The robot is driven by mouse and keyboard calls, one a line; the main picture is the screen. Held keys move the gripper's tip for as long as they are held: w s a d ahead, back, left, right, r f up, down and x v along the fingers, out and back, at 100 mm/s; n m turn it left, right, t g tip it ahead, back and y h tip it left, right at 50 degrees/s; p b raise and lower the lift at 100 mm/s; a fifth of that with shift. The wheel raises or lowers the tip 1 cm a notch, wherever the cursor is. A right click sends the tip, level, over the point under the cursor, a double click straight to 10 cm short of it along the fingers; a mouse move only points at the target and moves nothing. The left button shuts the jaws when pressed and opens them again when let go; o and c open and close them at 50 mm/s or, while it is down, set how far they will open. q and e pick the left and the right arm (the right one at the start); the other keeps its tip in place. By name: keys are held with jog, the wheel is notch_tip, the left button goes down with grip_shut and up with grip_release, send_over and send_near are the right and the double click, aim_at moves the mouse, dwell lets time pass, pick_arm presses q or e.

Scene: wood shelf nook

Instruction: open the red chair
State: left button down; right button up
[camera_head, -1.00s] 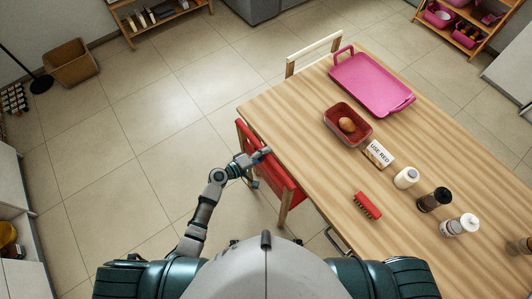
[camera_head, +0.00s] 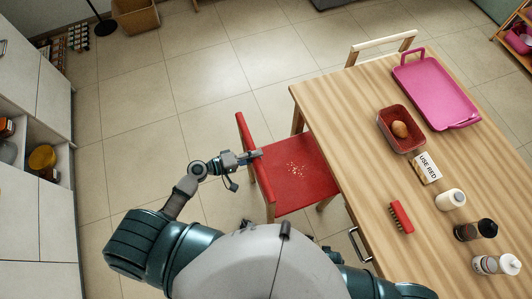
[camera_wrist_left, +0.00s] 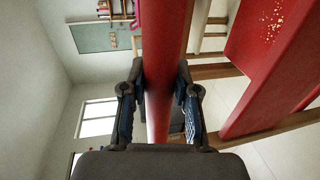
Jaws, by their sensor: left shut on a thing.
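The red chair (camera_head: 299,176) stands at the left side of the wooden table, pulled partly out, with most of its seat showing. Light crumbs (camera_head: 296,169) lie on the seat, and they also show in the left wrist view (camera_wrist_left: 276,15). My left gripper (camera_head: 257,155) is at the chair's red backrest (camera_head: 246,140). In the left wrist view my left gripper (camera_wrist_left: 160,90) has its two fingers on either side of the red backrest rail (camera_wrist_left: 163,60), shut on it. My right gripper is not in view.
The table (camera_head: 340,110) holds a pink tray (camera_head: 435,90), a red bin with a brown item (camera_head: 401,129), a "USE RED" sign (camera_head: 426,168), a red brush (camera_head: 401,217) and several jars. A pale chair (camera_head: 381,46) stands behind it. Cabinets (camera_head: 35,215) line the left. Floor between is clear.

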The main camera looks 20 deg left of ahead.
pick_arm(q)
jog(key=shift+s+a+f, duration=0.2)
jog(key=shift+s+a, duration=0.45)
jog(key=shift+a, duration=0.35)
jog(key=c, duration=0.9)
grip_release()
jog(key=shift+w+d, duration=0.1)
jog(key=shift+d, duration=0.05)
jog(key=shift+o, duration=0.3)
jog(key=shift+w+d, duration=0.2)
jog(key=shift+d, duration=0.2)
jog(key=v, duration=1.2)
jog(key=shift+w+a+f, duration=0.1)
jog(key=shift+a, duration=0.1)
